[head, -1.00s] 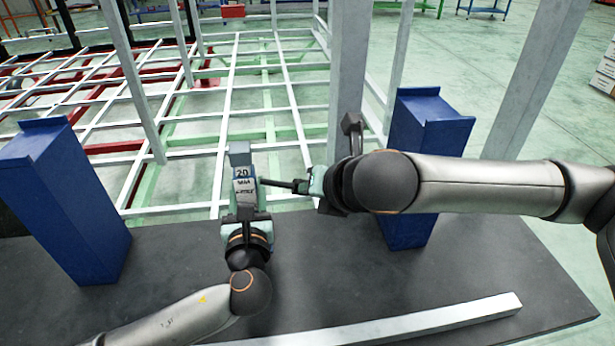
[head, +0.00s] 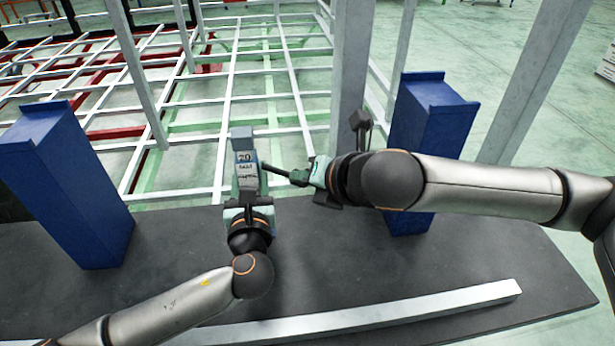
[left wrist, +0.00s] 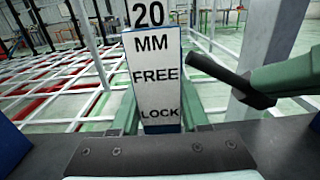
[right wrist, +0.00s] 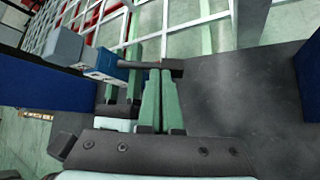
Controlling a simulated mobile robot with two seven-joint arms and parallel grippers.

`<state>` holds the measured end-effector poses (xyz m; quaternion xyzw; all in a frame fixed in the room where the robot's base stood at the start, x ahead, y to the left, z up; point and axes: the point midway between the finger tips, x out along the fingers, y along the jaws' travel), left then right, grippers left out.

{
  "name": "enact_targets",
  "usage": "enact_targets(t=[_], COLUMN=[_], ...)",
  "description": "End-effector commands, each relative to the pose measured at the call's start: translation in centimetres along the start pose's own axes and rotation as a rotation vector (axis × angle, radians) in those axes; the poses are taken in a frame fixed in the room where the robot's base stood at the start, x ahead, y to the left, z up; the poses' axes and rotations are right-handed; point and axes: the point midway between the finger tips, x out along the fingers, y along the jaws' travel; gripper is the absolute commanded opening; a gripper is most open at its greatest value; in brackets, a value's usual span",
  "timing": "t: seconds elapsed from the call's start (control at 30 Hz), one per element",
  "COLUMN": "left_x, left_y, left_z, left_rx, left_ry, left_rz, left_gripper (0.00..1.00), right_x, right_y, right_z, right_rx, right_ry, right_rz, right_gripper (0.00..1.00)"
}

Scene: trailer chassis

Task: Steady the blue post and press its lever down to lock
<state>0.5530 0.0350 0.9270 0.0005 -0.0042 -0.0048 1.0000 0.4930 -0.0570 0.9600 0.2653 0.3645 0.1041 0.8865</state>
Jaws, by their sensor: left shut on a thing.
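A narrow post (head: 244,160) with a grey-blue top carries a white label reading 20 MM, FREE and LOCK (left wrist: 156,80). My left gripper (head: 247,205) is shut on it low down, one green finger on each side. A dark lever (head: 287,174) slants down from the post's right side toward my right gripper (head: 318,173). It also shows in the left wrist view (left wrist: 228,77). In the right wrist view my right gripper's two fingers (right wrist: 160,85) are close together, with the dark lever across their tips. The lever's joint to the post is hidden.
Large blue uprights stand at the left (head: 70,190) and right (head: 430,120) on a dark table (head: 330,265). A light metal bar (head: 390,315) lies along its front. Behind is a pale frame of beams, with a grey column (head: 350,80) close behind my right gripper.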

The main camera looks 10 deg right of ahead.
Motion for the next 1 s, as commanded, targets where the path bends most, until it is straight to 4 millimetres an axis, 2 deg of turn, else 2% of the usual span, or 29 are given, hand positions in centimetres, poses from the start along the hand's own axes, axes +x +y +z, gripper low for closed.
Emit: enact_targets(t=[0.03,0.23,0.37,0.8,1.0], left_x=[-0.1,-0.1,-0.1,-0.1,-0.1], left_y=[0.1,0.1,0.1,0.1,0.1], left_z=[-1.1,-1.1,-1.1,-1.1,-1.1], left_rx=[0.008,0.008,0.008,0.007,0.007], left_ry=[0.022,0.022,0.022,0.022,0.022], left_rz=[0.003,0.003,0.002,0.002,0.003], left_gripper=[0.0,0.0,0.0,0.0,0.0], right_x=[0.1,-0.1,-1.2,-9.9,-11.9], right_y=[0.0,0.0,0.0,0.0,0.0], right_z=[0.0,0.0,0.0,0.0,-0.1], right_rx=[0.0,0.0,-0.001,-0.002,-0.001], right_ry=[-0.001,-0.001,-0.002,-0.004,-0.003], right_rz=[0.001,0.001,0.003,0.002,0.001], right_gripper=[0.0,0.0,0.0,0.0,0.0])
